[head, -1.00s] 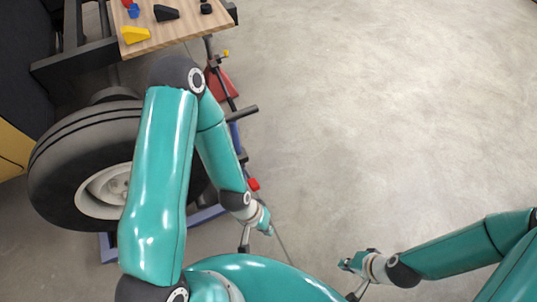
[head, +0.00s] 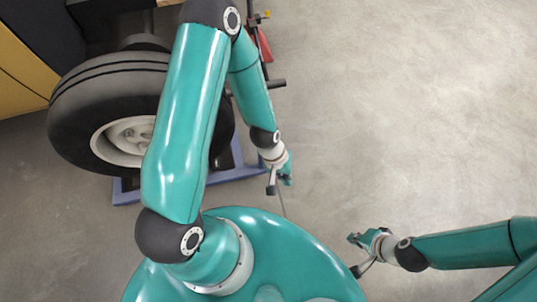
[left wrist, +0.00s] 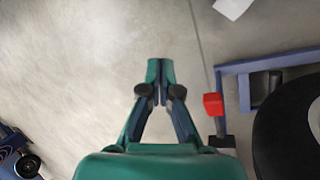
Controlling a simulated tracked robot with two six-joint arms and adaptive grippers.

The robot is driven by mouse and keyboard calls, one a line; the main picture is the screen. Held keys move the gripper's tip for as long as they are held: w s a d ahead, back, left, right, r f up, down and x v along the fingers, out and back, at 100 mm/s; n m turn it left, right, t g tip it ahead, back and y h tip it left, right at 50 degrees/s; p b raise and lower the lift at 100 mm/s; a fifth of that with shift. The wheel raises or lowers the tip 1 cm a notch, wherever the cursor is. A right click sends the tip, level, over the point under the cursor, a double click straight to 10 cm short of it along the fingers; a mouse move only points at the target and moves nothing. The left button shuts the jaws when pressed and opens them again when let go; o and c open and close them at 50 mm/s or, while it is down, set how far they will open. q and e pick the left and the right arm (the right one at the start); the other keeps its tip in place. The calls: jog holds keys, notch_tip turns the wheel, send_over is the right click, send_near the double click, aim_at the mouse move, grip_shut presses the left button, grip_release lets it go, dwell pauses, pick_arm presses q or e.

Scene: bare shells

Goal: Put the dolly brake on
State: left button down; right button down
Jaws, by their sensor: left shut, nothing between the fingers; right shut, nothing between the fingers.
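The blue dolly frame (head: 238,172) sits on the floor under a large tyre (head: 75,115) at the left of the head view. In the left wrist view, the blue frame (left wrist: 270,66) carries a red block (left wrist: 213,104), likely the brake pedal, on its near side. I cannot tell its setting. My left gripper (head: 287,181) is shut and empty, just right of the dolly. In the left wrist view, my left gripper's fingers (left wrist: 159,72) are together over bare floor, left of the red block and apart from it. My right gripper (head: 351,239) is shut and empty above open floor.
A red stand (head: 265,45) is partly hidden behind my left arm. A dark bar (head: 275,83) juts out near that arm. A white patch (left wrist: 232,8) lies on the floor in the left wrist view. The floor to the right is clear.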

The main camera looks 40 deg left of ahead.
pick_arm(q)
jog(key=w+a+r+n+g+b, duration=0.2)
jog(key=w+a+n+b, duration=0.55)
jog(key=w+n, duration=0.35)
jog(key=a+r+n+g+b, duration=0.1)
jog(key=a+r+n+b, duration=0.7)
jog(key=a+r+n, duration=0.4)
jog(key=shift+y, duration=0.3)
jog(key=b+x, duration=0.2)
jog(key=x, duration=0.5)
jog(key=d+b+x, duration=0.1)
jog(key=b+x, duration=0.2)
jog(key=x, duration=0.5)
jog(key=d+b+x, duration=0.1)
jog(key=b+x, duration=0.1)
jog(key=x, duration=0.5)
jog(key=shift+s, duration=0.15)
jog(key=shift+x, duration=1.45)
